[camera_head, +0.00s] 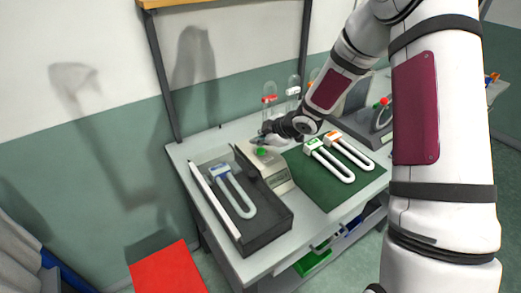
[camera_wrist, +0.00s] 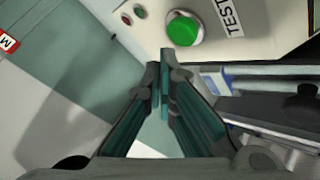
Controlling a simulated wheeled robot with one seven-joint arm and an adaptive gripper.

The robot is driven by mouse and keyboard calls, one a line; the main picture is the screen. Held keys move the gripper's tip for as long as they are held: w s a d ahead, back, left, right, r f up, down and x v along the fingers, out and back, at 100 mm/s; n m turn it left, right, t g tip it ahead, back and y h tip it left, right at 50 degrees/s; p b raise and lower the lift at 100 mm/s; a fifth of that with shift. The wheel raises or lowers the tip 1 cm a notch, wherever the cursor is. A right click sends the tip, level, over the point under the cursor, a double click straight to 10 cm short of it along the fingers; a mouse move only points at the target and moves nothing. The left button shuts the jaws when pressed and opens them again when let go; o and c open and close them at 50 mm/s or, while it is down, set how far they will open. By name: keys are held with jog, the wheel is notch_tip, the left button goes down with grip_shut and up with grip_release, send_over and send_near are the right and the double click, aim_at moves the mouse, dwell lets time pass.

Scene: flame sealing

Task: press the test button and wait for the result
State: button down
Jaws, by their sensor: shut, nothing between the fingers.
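The test button is a round green button (camera_wrist: 184,28) on a cream panel beside a "TEST" label (camera_wrist: 231,15) in the wrist view. In the head view the green button (camera_head: 261,152) sits on top of the cream tester box (camera_head: 277,181), which has a small display on its front. My gripper (camera_wrist: 164,54) is shut and empty, its fingertips just below the button in the wrist picture. In the head view my gripper (camera_head: 264,137) is close by the button. I cannot tell whether it touches. Two small lamps, red (camera_wrist: 127,18) and green (camera_wrist: 140,11), sit beside the button.
A dark tray (camera_head: 264,234) left of the tester holds a U-shaped tube with a blue-marked cap (camera_head: 237,196). A green mat (camera_head: 312,186) on the right holds two more U-tubes. Glass items with red tops (camera_head: 269,100) stand behind. A red square (camera_head: 167,272) lies on the floor.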

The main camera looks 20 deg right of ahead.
aim_at(260, 151)
dwell(0.6)
jog(key=shift+f, duration=0.45)
jog(key=shift+f+b, duration=0.35)
jog(key=shift+f, duration=0.15)
dwell(0.6)
jog(key=shift+r, duration=0.1)
jog(key=shift+r+p, duration=0.6)
jog(key=shift+r, duration=0.3)
jog(key=shift+s+r+p, duration=0.1)
jog(key=shift+r+p, duration=0.7)
jog(key=shift+r, duration=0.6)
jog(key=shift+r+p, duration=0.7)
jog(key=shift+r, duration=0.9)
